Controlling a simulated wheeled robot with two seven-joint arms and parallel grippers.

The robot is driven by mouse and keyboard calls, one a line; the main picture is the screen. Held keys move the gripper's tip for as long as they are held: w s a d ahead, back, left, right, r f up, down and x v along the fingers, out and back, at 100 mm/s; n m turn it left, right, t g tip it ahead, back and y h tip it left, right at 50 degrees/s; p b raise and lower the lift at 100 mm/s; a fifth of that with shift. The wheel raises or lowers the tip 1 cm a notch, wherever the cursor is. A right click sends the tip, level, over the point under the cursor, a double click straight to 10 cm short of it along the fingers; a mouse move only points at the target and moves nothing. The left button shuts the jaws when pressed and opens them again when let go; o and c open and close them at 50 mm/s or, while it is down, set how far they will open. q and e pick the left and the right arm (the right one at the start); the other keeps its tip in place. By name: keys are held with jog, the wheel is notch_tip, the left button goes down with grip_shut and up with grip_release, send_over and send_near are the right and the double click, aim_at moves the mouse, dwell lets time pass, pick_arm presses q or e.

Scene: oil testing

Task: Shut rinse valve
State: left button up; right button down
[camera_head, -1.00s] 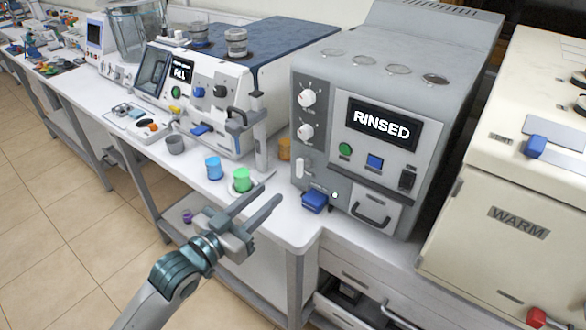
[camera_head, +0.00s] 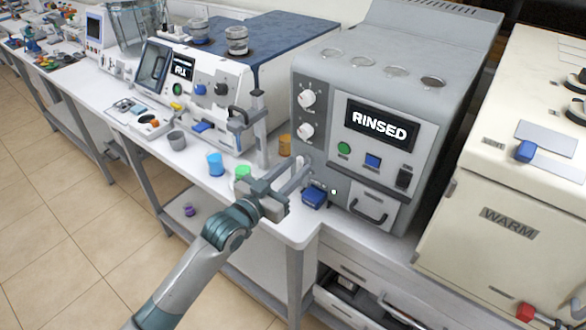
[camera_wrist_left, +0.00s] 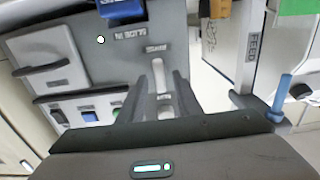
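The rinse valve is a small white lever on the lower left of the grey machine's front (camera_head: 325,130), whose screen reads RINSED. In the left wrist view the white lever (camera_wrist_left: 157,72) shows below a RINSE label, in line with the gap between my fingers. My left gripper (camera_head: 302,168) reaches to the machine's front at the lever and largely covers it in the head view. In the left wrist view the gripper (camera_wrist_left: 158,92) has its fingers apart, one on each side of the lever. Contact cannot be told. My right gripper is out of view.
A blue block (camera_head: 314,196) sits just right of my fingers. A drawer below stands open.

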pick_arm(q)
grip_shut()
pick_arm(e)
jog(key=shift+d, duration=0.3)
